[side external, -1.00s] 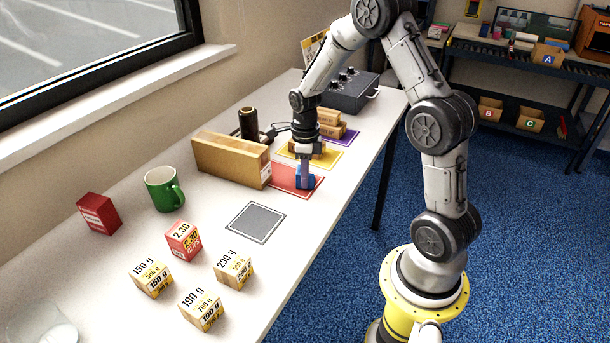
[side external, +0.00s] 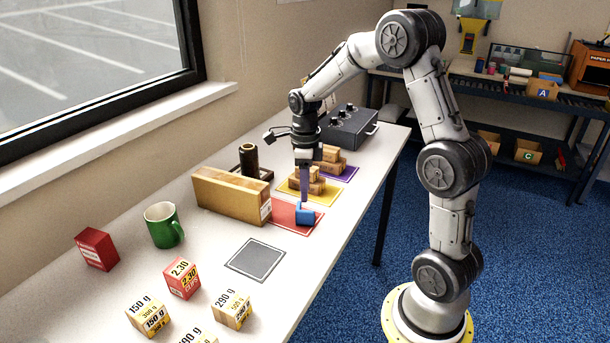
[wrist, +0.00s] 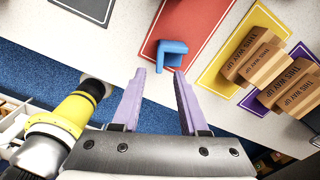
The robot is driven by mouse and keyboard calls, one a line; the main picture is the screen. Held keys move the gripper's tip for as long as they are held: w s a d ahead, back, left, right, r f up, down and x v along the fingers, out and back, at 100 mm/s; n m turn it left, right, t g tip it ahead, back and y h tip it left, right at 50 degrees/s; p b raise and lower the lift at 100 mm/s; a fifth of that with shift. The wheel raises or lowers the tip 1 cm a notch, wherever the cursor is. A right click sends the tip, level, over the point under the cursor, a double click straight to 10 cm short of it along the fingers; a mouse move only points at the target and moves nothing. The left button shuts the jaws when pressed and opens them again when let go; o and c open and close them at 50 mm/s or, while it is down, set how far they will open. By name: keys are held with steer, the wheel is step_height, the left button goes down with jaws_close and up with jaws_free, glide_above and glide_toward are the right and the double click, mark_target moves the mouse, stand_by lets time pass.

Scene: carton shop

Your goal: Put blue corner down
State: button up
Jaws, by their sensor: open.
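The blue corner (side external: 305,214), an L-shaped piece, lies on the red mat (side external: 286,216) near its right edge. The wrist view shows the blue corner (wrist: 173,47) near one edge of the red mat (wrist: 205,20), its two arms bent in an L. My gripper (side external: 304,200) is just above the blue corner, pointing down. In the wrist view my gripper (wrist: 160,72) has its two purple fingers apart with nothing between them, and the blue corner is beyond the fingertips.
A long carton (side external: 228,195) stands left of the red mat. Small boxes are stacked on the yellow mat (side external: 325,195) and purple mat (side external: 350,173). A grey mat (side external: 255,258) is empty. A green mug (side external: 161,226) and several marked cubes stand nearer.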

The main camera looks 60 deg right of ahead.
mark_target(305, 211)
steer(key=s+a+r+n+t, duration=0.3)
steer(key=s+a+r+n, duration=0.4)
steer(key=a+r+n, duration=0.45)
steer(key=s+a+n+t, duration=0.2)
steer(key=s+a+n, duration=0.2)
steer(key=s+n, duration=0.8)
steer(key=shift+a+r+n+t, duration=0.3)
steer(key=shift+a+n, duration=0.05)
steer(key=shift+n, duration=3.6)
